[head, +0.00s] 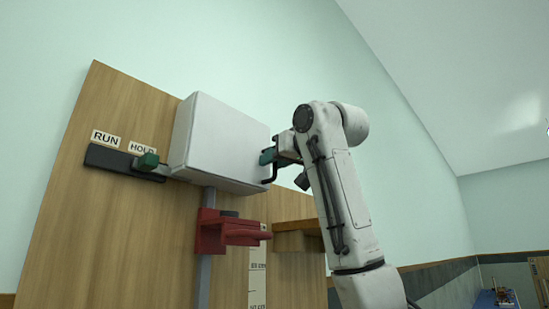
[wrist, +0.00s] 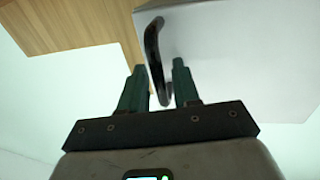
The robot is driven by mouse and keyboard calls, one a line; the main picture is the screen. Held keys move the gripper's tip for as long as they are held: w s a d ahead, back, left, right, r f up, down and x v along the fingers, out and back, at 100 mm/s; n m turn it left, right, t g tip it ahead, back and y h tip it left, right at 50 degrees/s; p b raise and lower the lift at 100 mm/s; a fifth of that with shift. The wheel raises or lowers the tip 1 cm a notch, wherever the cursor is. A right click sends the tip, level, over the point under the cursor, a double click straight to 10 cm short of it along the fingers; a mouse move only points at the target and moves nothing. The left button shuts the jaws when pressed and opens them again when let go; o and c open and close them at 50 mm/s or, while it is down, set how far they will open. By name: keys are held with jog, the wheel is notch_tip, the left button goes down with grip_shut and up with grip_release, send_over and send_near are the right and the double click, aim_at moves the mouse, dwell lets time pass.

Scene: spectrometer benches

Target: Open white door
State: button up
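The white door (head: 228,140) is the front of a white box on a wooden panel in the head view, and looks closed. In the wrist view the door (wrist: 225,50) fills the upper right. Its black bar handle (wrist: 154,50) shows there; in the head view the handle (head: 269,181) is at the door's right edge, partly hidden. My gripper (head: 267,156) is at that edge. In the wrist view my gripper (wrist: 158,68) is open, with one green finger on each side of the handle and gaps between. Contact with the handle is not visible.
A red clamp-like part (head: 225,232) sits below the box on a grey rail. A slider with a green knob (head: 148,160) is at the left, under RUN and HOLD labels. A wooden ledge (head: 297,228) juts out below my gripper. The space right of my arm looks clear.

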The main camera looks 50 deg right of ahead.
jog(key=shift+c, duration=0.3)
grip_shut()
jog(key=shift+s, duration=0.1)
